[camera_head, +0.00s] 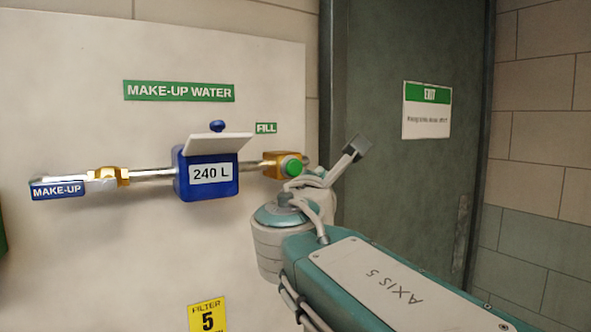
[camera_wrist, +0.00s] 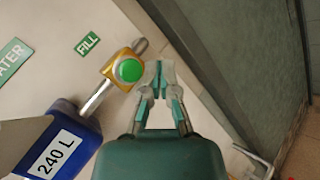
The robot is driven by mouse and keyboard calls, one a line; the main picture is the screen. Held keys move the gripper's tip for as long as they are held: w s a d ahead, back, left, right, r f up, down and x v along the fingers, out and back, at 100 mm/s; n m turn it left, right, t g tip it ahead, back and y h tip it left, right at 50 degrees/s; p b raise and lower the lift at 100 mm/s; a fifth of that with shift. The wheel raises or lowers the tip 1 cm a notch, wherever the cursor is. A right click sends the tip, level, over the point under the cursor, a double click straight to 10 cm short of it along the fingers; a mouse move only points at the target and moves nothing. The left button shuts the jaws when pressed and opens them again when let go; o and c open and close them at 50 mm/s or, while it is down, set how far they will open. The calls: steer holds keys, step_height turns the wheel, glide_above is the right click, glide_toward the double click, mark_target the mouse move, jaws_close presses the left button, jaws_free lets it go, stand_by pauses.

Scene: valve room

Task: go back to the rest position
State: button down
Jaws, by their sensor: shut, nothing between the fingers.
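My gripper (camera_wrist: 160,78) is in the middle of the wrist view, its two fingers together and empty. Its tips are just right of the round green button (camera_wrist: 130,69) on a brass valve body, with a visible gap in the picture. In the head view my arm reaches in from the lower right towards the panel. There the green button (camera_head: 292,167) shows just left of the arm's end, and my fingers are mostly hidden behind my own wrist.
The blue 240 L meter (camera_head: 207,175) with its raised lid sits on the pipe left of the button. A brass fitting (camera_head: 108,176) is further left. A dark green door (camera_head: 400,190) with an exit sign (camera_head: 427,110) stands at the right. A grey bar (camera_wrist: 252,160) is low right.

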steer(key=shift+s+d, duration=0.1)
steer(key=s+d+f+m+g+h, duration=0.1)
steer(key=s+d+f+m+g, duration=0.35)
steer(key=d+f+m, duration=0.35)
steer(key=s+d+f+m+g, duration=0.45)
steer(key=d+f+m, duration=0.2)
steer(key=f, duration=0.45)
steer(key=s+a+f+m+g+y, duration=0.1)
steer(key=s+f+m+g+y, duration=0.3)
steer(key=s+f+m, duration=0.8)
step_height(320, 180, down, 4)
steer(key=shift+s+f+g+y, duration=0.15)
steer(key=shift+s+g+y, duration=0.2)
steer(key=shift+s, duration=0.9)
steer(key=shift+a, duration=0.1)
